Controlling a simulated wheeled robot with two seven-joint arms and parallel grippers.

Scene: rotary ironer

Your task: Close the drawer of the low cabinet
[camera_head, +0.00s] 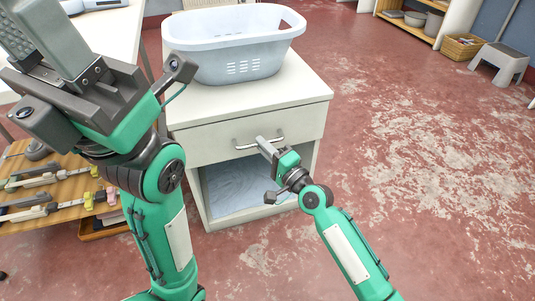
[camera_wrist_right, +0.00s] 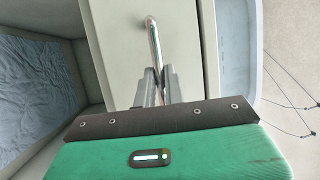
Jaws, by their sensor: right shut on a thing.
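The low cabinet (camera_head: 312,85) is cream white and stands in the middle of the head view. Its drawer front (camera_head: 215,146) sits under the cabinet top and looks about flush with the body; I cannot tell whether a small gap is left. The metal bar handle (camera_head: 243,146) is on the drawer front and also shows in the right wrist view (camera_wrist_right: 153,35). My right gripper (camera_head: 268,146) is at the handle, with its fingers (camera_wrist_right: 153,85) shut on the bar. My left gripper is raised at the upper left, with its fingertips not clearly shown.
A pale laundry basket (camera_head: 235,57) stands on the cabinet top. Below the drawer is an open compartment (camera_head: 235,187) with bluish cloth. A wooden board with tools (camera_head: 65,200) is at the left. The red, worn floor at the right is clear up to a grey stool (camera_head: 499,62).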

